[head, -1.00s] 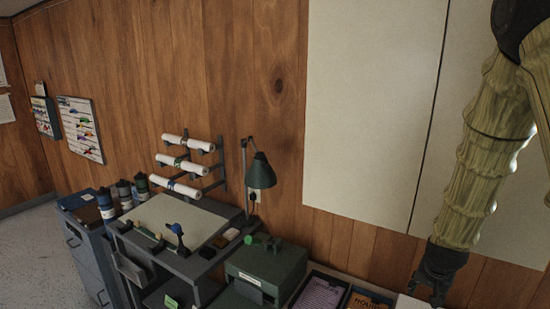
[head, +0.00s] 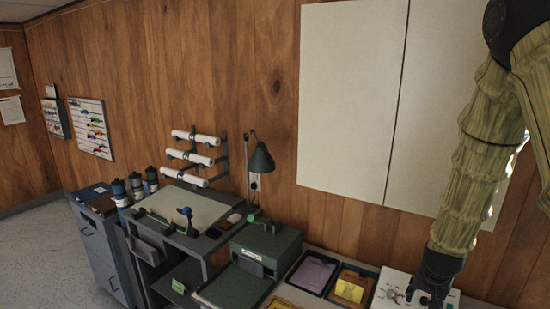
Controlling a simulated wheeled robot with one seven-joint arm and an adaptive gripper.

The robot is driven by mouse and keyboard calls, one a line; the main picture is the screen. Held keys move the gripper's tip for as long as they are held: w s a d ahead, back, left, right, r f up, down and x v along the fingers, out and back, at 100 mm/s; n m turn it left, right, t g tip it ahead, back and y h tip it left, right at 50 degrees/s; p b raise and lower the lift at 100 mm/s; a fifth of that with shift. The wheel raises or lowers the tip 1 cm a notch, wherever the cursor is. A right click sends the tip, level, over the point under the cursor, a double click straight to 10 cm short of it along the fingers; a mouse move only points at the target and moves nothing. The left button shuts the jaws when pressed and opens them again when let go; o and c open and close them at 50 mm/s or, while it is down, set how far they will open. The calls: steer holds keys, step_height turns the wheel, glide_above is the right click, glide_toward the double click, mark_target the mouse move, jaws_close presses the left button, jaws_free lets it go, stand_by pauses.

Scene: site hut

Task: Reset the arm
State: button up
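My arm, in a yellowish ribbed sleeve, hangs down the right side of the head view. My dark gripper (head: 424,296) is at its lower end, low in the picture. It is over or in front of a white panel (head: 395,283) with small items on it. The fingers are dark and partly cut off by the bottom edge, so their opening and anything between them cannot be made out.
A green box (head: 266,246), a tray with a purple sheet (head: 315,274) and a tray with a yellow pad (head: 350,288) stand left of my gripper. Farther left are a desk lamp (head: 261,160), a drawing board (head: 185,207) and wall-mounted paper rolls (head: 196,137). Bare floor (head: 40,255) shows at far left.

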steer(key=s+a+f+n, duration=0.1)
steer(key=s+a+f, duration=0.1)
steer(key=f, duration=0.3)
steer(key=s+a+f+n+g, duration=0.1)
steer(key=s+a+f, duration=0.1)
steer(key=s+f, duration=0.2)
steer(key=s+a+f+n, duration=0.1)
steer(key=s+a+f, duration=0.1)
steer(key=f, duration=0.5)
steer(key=shift+s+a+f+g, duration=0.1)
steer(key=shift+s+f+g, duration=0.1)
steer(key=shift+s, duration=0.25)
steer(key=shift+s+a+f+g, duration=0.1)
steer(key=shift+s+f+g, duration=0.1)
steer(key=shift+s, duration=0.2)
steer(key=s+a+f+n+g+y, duration=0.1)
steer(key=s+a+f, duration=0.35)
steer(key=s, duration=0.35)
steer(key=s+a+f+n, duration=0.25)
steer(key=s+f, duration=0.25)
steer(key=s, duration=0.3)
steer(key=s+a+f+n+g+y, duration=0.1)
steer(key=s+a+f, duration=0.3)
steer(key=s, duration=0.4)
step_height(320, 180, down, 10)
steer(key=b, duration=1)
steer(key=shift+a+f, duration=0.15)
steer(key=shift+a, duration=0.1)
